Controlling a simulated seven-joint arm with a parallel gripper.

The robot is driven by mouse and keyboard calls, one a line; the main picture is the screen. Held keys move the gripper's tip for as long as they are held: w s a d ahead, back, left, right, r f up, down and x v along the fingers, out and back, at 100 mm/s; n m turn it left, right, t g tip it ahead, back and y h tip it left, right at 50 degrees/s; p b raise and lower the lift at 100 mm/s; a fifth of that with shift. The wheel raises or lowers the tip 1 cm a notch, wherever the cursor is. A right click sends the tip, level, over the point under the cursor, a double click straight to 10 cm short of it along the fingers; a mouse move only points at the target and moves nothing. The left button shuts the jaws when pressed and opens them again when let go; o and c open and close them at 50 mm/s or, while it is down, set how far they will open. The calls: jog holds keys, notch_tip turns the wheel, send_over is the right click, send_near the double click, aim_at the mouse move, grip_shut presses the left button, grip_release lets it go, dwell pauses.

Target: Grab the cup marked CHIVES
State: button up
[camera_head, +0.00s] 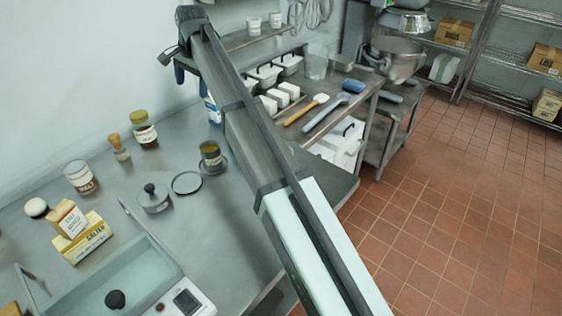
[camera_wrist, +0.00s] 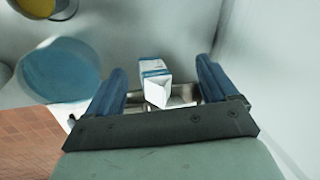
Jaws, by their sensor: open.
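I cannot read CHIVES on anything in either view. Two small pale cups with marks too small to read, a left one (camera_head: 253,26) and a right one (camera_head: 275,19), stand on the wall shelf in the head view. My gripper (camera_wrist: 160,65) is open, with its two blue fingers spread in the wrist view. A white and blue carton (camera_wrist: 155,70) shows beyond and between the fingers, apart from them as far as I can tell. In the head view my arm hides much of the gripper, which is at the upper left near the wall.
The wall shelf (camera_head: 240,40) is right of my gripper. Jars (camera_head: 143,130), a dark round pot (camera_head: 211,154), a lidded weight (camera_head: 153,198) and a yellow box (camera_head: 82,238) stand on the steel counter (camera_head: 225,225). In the wrist view, a blue round thing (camera_wrist: 58,70) is at left.

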jog(key=s+d, duration=0.4)
jog(key=d, duration=0.9)
jog(key=s+d, duration=0.4)
jog(key=d, duration=0.9)
jog(key=s+d+f+n+g, duration=0.1)
jog(key=s+n, duration=0.4)
jog(key=n, duration=0.6)
jog(key=s+f+n+g, duration=0.15)
jog(key=s+n, duration=0.35)
jog(key=n, duration=0.6)
jog(key=shift+t+h, duration=0.35)
jog(key=shift+h, duration=0.05)
jog(key=f, duration=0.8)
jog(key=shift+w+a+f, duration=0.2)
jog(key=shift+a+f, duration=0.15)
jog(key=shift+f, duration=0.05)
jog(key=shift+s+a+f, duration=0.1)
jog(key=shift+s+f, duration=0.05)
jog(key=shift+f, duration=0.8)
jog(key=shift+s+a+f, duration=0.1)
jog(key=shift+s+f, duration=0.05)
jog(key=shift+f, duration=0.8)
jog(key=shift+w+f, duration=0.1)
jog(key=shift+f, duration=0.65)
